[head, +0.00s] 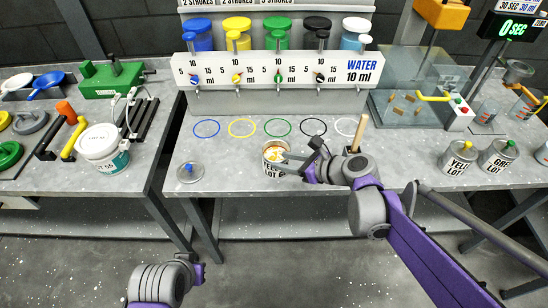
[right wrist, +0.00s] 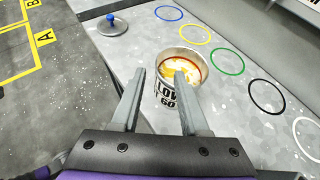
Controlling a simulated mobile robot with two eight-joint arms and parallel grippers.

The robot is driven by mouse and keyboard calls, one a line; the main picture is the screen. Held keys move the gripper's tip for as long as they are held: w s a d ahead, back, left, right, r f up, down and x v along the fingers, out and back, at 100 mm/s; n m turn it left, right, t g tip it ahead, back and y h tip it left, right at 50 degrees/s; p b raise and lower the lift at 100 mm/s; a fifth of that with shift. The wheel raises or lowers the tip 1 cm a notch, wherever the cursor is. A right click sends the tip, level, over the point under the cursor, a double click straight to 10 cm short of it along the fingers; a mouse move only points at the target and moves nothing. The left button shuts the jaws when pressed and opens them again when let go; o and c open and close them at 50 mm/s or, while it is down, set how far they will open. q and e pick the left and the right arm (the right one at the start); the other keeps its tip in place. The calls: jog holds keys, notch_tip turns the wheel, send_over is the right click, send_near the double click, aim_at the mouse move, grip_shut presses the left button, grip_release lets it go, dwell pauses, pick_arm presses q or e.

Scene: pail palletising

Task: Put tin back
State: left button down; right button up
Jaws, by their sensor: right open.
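A lid with a blue knob (head: 190,174) lies left of the tin. Behind are a dispenser (head: 260,75) and coloured rings (head: 242,127). Two labelled tins (head: 458,158) (head: 498,156) stand on the right. A white pail (head: 103,150) stands on the left table. A wooden-handled tool (head: 358,131) stands near my right arm.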

jog(key=v, duration=0.7)
jog(key=s+d+f+n+g+h, duration=0.1)
jog(key=s+d+f+n+h, duration=0.2)
jog(key=s+n, duration=0.4)
jog(key=s+d+f+n+g+h, duration=0.1)
jog(key=s+d+f+n+h, duration=0.2)
jog(key=s+n, duration=0.4)
jog(key=s+d+f+n+h, duration=0.3)
jog(key=s+f+n, duration=0.2)
jog(key=n, duration=0.6)
jog(key=shift+s+n+g+h, duration=0.3)
jog(key=shift+s+n+g, duration=0.1)
jog(key=shift+s, duration=0.5)
